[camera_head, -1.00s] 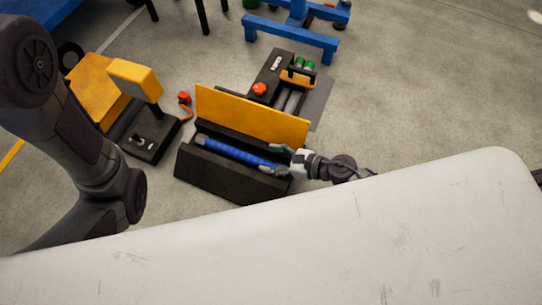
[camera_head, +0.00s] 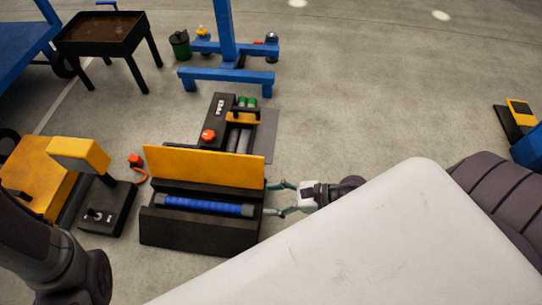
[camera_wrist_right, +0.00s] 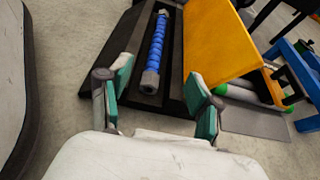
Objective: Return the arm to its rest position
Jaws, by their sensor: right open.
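My right gripper (camera_head: 281,198) is open and empty, just right of the black box. In the right wrist view its two green-padded fingers (camera_wrist_right: 160,90) stand wide apart with nothing between them. A blue ribbed roller (camera_head: 206,206) with dark ends lies in the black box (camera_head: 190,236), in front of a raised yellow panel (camera_head: 205,165). The roller (camera_wrist_right: 155,46) also shows beyond the fingertips in the right wrist view, apart from them. My left arm shows at the lower left of the head view; its gripper is out of view.
A black unit with a red button (camera_head: 208,136) stands behind the panel. A yellow device (camera_head: 80,154) and a black control box (camera_head: 107,208) are at left. A blue stand (camera_head: 226,75) and a black trough table (camera_head: 100,35) stand farther back. The floor at right is mostly clear.

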